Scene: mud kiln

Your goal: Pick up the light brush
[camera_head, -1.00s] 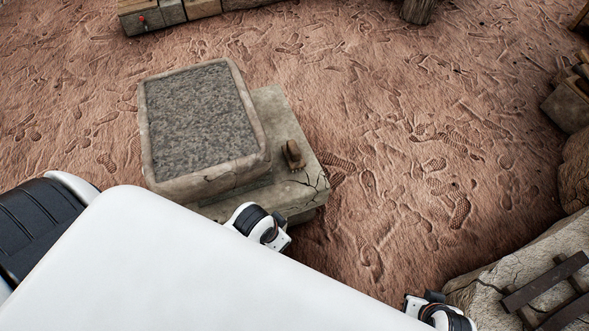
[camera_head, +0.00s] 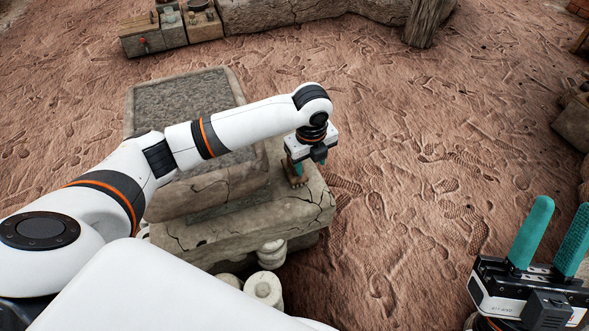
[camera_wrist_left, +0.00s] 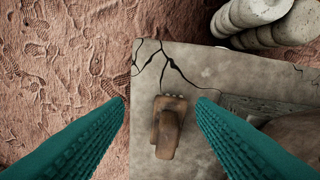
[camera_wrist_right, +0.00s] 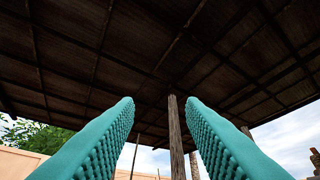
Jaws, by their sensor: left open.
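A small brown wooden brush (camera_head: 297,181) lies on the corner of a cracked stone slab (camera_head: 255,222). In the left wrist view the brush (camera_wrist_left: 167,128) shows whole, with its pale end toward the top, between the two teal fingers and nearer the right one. My left gripper (camera_head: 311,166) points down just above the brush, open and empty, and partly covers it in the head view. Contact with the brush cannot be made out. My right gripper (camera_head: 563,206) is open and empty at the far right, fingers pointing up, away from the slab.
A stone trough (camera_head: 222,178) filled with grey material stands on the slab, left of the brush. Pale cylinders (camera_head: 264,288) stand by the slab's near side. The footprinted ground (camera_head: 420,200) right of the slab is clear. The right wrist view shows a roof (camera_wrist_right: 160,50).

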